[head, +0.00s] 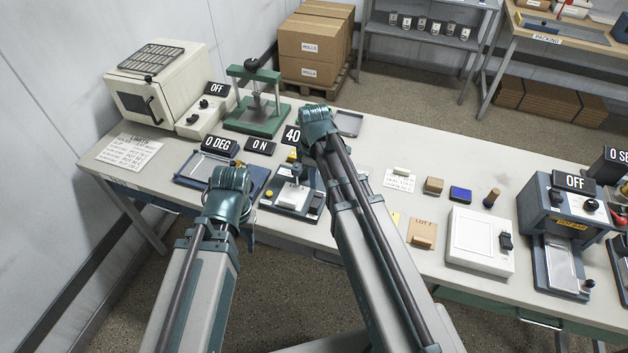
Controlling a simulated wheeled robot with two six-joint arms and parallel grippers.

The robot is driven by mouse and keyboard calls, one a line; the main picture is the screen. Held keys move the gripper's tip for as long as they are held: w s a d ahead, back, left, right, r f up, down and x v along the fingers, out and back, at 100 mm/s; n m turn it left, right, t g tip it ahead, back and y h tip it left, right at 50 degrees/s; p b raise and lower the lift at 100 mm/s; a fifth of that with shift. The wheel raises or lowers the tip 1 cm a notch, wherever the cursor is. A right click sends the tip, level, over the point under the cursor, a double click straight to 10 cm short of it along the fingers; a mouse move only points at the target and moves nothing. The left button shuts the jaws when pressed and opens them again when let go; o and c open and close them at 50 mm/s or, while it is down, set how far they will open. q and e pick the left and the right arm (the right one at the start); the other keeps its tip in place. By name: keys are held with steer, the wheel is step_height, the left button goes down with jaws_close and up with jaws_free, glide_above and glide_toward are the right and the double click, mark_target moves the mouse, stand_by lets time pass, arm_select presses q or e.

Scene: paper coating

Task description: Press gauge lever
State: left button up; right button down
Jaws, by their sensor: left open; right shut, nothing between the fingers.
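My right gripper (317,121) is at the teal end of the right arm, over the back of the bench beside the display. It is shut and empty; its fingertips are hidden. My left gripper (229,183) is at the teal end of the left arm, in front of the blue plate device (190,172). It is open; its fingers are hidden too.
A green press stand (253,121) and a white oven (150,90) stand at the back left. A white scale-like box (480,240) and a blue machine (550,215) stand to the right. Small blocks lie between. The left front bench corner holds a paper (130,151).

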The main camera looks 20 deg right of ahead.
mark_target(314, 207)
step_height(314, 207, down, 10)
steer(key=b, duration=0.9)
steer(key=shift+f, duration=0.1)
steer(key=shift+s+a+f+b, duration=0.1)
steer(key=shift+s+f+b, duration=0.05)
steer(key=shift+f+b, duration=0.25)
steer(key=shift+r, duration=0.25)
steer(key=shift+r+p, duration=0.7)
steer(key=shift+p, duration=0.2)
